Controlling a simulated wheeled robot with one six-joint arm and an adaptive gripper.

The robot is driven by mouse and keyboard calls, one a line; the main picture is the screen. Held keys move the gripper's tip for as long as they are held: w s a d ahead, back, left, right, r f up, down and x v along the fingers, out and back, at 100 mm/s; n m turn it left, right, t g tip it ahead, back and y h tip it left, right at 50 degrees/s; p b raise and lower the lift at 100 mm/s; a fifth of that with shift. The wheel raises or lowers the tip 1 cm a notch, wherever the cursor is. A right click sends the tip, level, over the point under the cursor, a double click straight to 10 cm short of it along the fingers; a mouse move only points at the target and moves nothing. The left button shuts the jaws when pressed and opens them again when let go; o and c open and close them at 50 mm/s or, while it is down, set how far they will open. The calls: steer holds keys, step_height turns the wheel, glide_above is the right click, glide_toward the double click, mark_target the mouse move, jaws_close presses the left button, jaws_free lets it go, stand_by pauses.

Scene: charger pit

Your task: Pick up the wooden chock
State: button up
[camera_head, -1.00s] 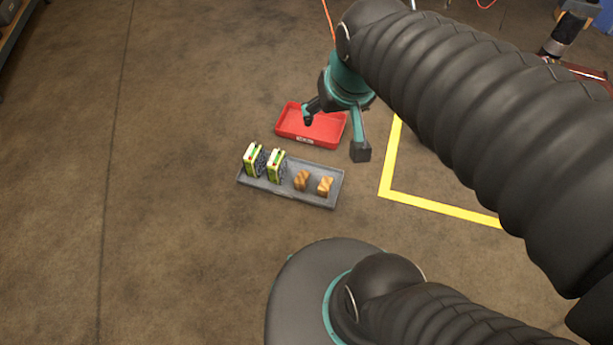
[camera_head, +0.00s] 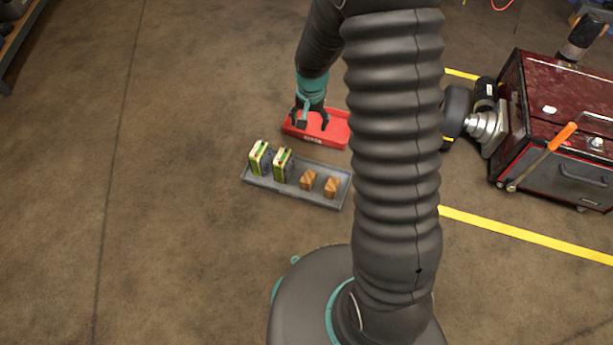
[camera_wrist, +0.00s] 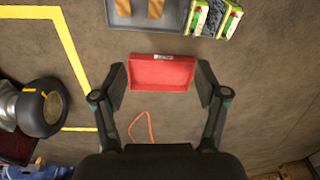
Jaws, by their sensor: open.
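Two wooden chocks, a left one (camera_head: 308,180) and a right one (camera_head: 331,187), sit side by side in the right part of a grey tray (camera_head: 262,184) on the floor. In the wrist view, one chock (camera_wrist: 155,9) and the other chock (camera_wrist: 122,8) show at the top edge, partly cut off. My gripper (camera_head: 312,123) is open and empty above the red tray (camera_head: 338,130), behind the grey tray. In the wrist view, the red tray (camera_wrist: 162,75) lies between the fingers of my gripper (camera_wrist: 162,85). The chocks are beyond the fingertips.
Two green-and-white boxes, one at the left (camera_head: 259,158) and one beside it (camera_head: 282,163), stand in the grey tray left of the chocks. A dark red tool cabinet (camera_head: 545,100) stands at the right, by a yellow floor line (camera_head: 520,233). Floor left of the trays is clear.

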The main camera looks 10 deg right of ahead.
steer(key=m+g, duration=0.1)
glide_above(307, 179)
step_height(307, 179, down, 12)
steer(key=shift+m, duration=0.4)
step_height(307, 179, down, 16)
steer(key=shift+r+b, duration=0.2)
steer(key=shift+b, duration=0.85)
steer(key=shift+a+f+b, duration=0.1)
steer(key=shift+f+b, duration=0.35)
steer(key=shift+f, duration=2.7)
steer(key=c, duration=1.3)
steer(key=shift+r, duration=0.1)
